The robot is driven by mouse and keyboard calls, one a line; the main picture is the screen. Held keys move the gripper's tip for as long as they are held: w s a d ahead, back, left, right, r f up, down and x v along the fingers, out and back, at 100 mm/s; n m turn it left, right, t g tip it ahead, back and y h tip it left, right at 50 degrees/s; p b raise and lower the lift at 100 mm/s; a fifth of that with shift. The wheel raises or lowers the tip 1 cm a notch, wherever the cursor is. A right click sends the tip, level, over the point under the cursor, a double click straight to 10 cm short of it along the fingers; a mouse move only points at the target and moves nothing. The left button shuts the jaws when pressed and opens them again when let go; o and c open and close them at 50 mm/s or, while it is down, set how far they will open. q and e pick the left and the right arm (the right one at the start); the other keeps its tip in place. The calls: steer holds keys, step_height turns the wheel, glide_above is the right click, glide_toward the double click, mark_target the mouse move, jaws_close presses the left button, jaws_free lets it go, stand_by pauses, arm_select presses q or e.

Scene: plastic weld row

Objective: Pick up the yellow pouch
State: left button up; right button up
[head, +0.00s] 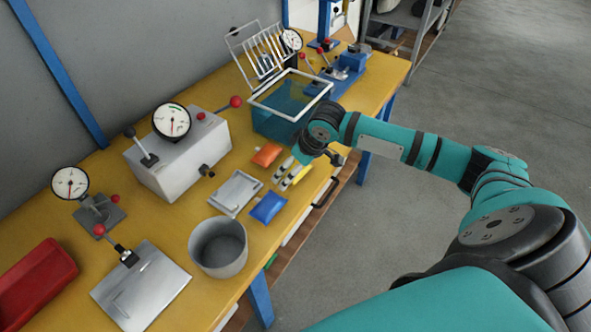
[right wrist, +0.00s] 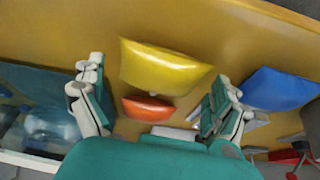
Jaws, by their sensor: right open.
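The yellow pouch (right wrist: 165,68) lies flat on the yellow bench top in the right wrist view, ahead of and between my spread fingers. In the head view it shows only partly, beside my fingers (head: 302,174). My right gripper (head: 287,174) is open and empty, close above the bench at the pouch. Its two fingers stand apart on either side in the right wrist view (right wrist: 157,82), and I see no contact with the pouch. My left gripper is not in view.
An orange pouch (head: 266,155) and a blue pouch (head: 268,207) lie close by, with a metal tray (head: 236,193) between them. A grey bin (head: 218,264) stands nearer. A clear blue tank (head: 268,122) is behind my gripper. The bench's front edge is close.

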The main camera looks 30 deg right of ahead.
mark_target(294, 165)
steer(key=c, duration=0.8)
steer(key=shift+r, duration=0.5)
steer(key=v, duration=0.2)
steer(key=shift+r, duration=0.3)
steer(key=shift+s+d+r+b, duration=0.25)
steer(key=shift+s+d, duration=0.7)
steer(key=shift+s, duration=1.4)
steer(key=shift+s+d+r+b, duration=0.3)
steer(key=shift+s+d, duration=0.7)
steer(key=shift+s, duration=1.4)
steer(key=shift+s+d+r+b, duration=0.25)
steer(key=shift+s+d, duration=0.7)
steer(key=shift+s, duration=1.4)
steer(key=shift+a, duration=0.1)
